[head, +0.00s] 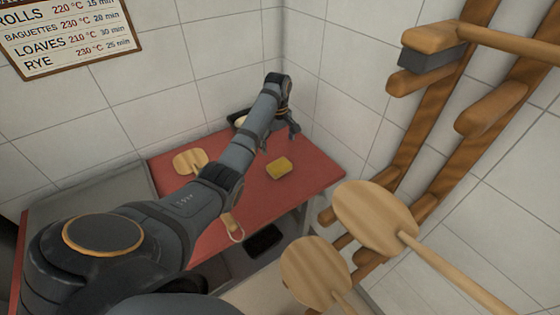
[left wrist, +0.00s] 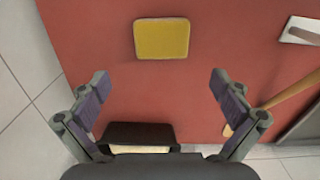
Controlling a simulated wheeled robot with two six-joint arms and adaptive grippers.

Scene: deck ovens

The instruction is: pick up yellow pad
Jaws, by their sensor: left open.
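The yellow pad (head: 280,168) lies flat on the red tabletop (head: 315,170), right of the middle in the head view. It also shows in the left wrist view as a yellow square with rounded corners (left wrist: 162,38), at the upper middle. My left gripper (head: 279,142) is over the back right part of the table, a little behind the pad. In the left wrist view my left gripper (left wrist: 158,92) is open and empty, with its fingers wide apart. The pad lies beyond the fingertips and apart from them. My right gripper is not in view.
A dark container (left wrist: 140,133) with something pale in it stands by the left gripper. A round wooden paddle (head: 190,160) lies left on the table. White tiled walls close off the back and right. Wooden peels (head: 375,217) hang on a right-hand rack.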

